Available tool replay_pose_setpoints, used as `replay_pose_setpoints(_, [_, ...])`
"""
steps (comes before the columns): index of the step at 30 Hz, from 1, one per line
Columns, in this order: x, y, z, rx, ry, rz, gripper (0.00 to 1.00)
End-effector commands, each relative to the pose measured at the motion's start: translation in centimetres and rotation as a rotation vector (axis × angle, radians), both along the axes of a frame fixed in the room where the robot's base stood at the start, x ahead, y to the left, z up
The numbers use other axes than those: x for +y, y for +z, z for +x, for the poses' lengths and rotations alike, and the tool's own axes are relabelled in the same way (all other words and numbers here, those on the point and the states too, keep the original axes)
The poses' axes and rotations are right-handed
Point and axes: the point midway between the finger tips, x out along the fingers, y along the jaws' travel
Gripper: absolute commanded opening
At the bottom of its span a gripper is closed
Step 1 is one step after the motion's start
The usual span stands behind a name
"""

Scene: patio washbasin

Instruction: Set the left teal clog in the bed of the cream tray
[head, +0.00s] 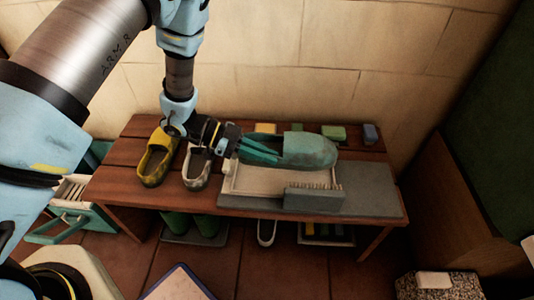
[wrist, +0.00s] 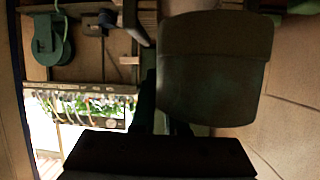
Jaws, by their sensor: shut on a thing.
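The teal clog (head: 308,150) is in my gripper (head: 258,152), lying lengthwise with its rounded toe to the right. It is over the cream tray (head: 268,184) and covers much of the bed. I cannot tell whether its sole touches the tray. In the wrist view a large dark greenish shape, probably the clog (wrist: 213,65), fills the upper middle. My gripper reaches in from the left and is shut on the clog's left end; the exact grip is hard to see.
The tray stands on a grey mat (head: 385,203) on a wooden bench (head: 130,190). A grey brush (head: 313,198) lies at the tray's front edge. A yellow clog (head: 157,158) and a pale stained clog (head: 196,168) stand to the left. Small blocks, one green (head: 333,132), line the back.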

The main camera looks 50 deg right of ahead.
Motion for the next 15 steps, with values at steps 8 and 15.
replay_pose_setpoints(8, [0.0,-2.5,-0.1,0.000,-0.001,0.000,0.00])
replay_pose_setpoints(15, [0.0,-4.0,0.0,0.001,0.001,0.000,0.00])
